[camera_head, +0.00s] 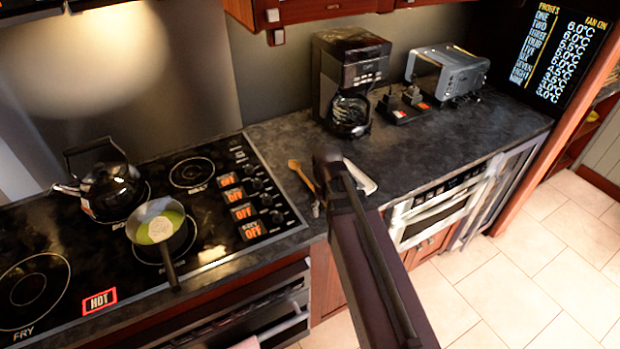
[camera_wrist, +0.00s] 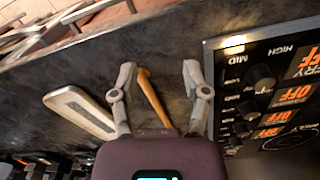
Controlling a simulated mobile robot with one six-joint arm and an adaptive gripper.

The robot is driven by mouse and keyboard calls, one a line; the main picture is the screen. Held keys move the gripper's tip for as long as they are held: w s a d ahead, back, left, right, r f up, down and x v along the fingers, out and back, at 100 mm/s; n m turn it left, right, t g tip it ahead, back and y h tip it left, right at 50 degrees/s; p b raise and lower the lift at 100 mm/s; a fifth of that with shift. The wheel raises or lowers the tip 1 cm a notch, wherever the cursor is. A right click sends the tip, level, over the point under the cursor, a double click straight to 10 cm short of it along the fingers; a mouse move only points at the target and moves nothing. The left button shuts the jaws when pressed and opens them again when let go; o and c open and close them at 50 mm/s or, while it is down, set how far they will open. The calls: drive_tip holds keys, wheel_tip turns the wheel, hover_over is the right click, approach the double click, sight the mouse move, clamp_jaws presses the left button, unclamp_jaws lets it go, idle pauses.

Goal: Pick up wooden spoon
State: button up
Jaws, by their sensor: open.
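The wooden spoon (camera_head: 299,172) lies on the dark counter just right of the cooktop, its handle partly hidden behind my arm in the head view. In the wrist view the spoon (camera_wrist: 152,98) shows as a tan stick between the two fingers of my gripper (camera_wrist: 158,70). The fingers are spread apart with a gap on both sides of the spoon. The gripper is open and empty; its height above the spoon is hard to tell. In the head view my arm hides most of the gripper.
A pale flat object (camera_wrist: 80,111) lies beside the spoon; it also shows in the head view (camera_head: 360,177). The cooktop (camera_head: 215,215) holds a kettle (camera_head: 110,188) and a pan (camera_head: 160,225). A coffee maker (camera_head: 350,75) and toaster (camera_head: 447,70) stand at the back.

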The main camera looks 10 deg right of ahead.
drive_tip(key=w+r+n+p, duration=0.2)
drive_tip(key=w+r+p, duration=0.6)
drive_tip(key=w, duration=0.5)
drive_tip(key=shift+w+r+n, duration=0.35)
drive_tip(key=shift+r+n, duration=0.05)
drive_tip(key=shift+r, duration=0.45)
drive_tip(key=shift+f, duration=0.1)
drive_tip(key=b, duration=0.8)
hover_over(309, 184)
drive_tip(key=s+d, duration=0.2)
drive_tip(key=f, duration=0.8)
drive_tip(key=shift+w+a+f, duration=0.15)
drive_tip(key=shift+a+f, duration=0.05)
drive_tip(key=shift+f, duration=0.05)
drive_tip(key=shift+a+f+b, duration=0.15)
drive_tip(key=shift+f+b, duration=1.15)
drive_tip(key=shift+b, duration=0.05)
drive_tip(key=shift+a+f+b, duration=0.1)
drive_tip(key=shift+f+b, duration=1.2)
drive_tip(key=shift+b, duration=0.05)
